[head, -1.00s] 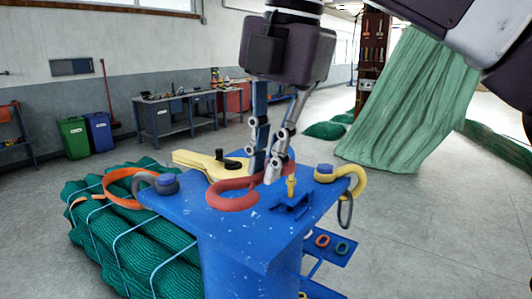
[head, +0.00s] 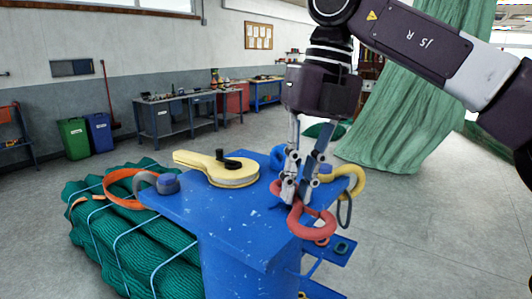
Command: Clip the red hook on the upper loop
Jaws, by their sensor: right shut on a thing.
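My right gripper (head: 298,192) is shut on the red hook (head: 331,222), a thick curved piece, at the right edge of the blue stand (head: 240,228). The hook hangs below the fingertips, and its upper part is partly hidden by the fingers. A dark grey loop (head: 346,212) hangs from a yellow hook (head: 356,180) just right of the gripper. The red hook is close to this loop, but I cannot tell whether they touch. I cannot tell whether this is the upper loop. My left gripper is not in view.
A yellow tool with a black knob (head: 221,168) lies on the stand top. A lower blue shelf (head: 330,256) holds small rings. Bundled green net (head: 130,235) lies left.

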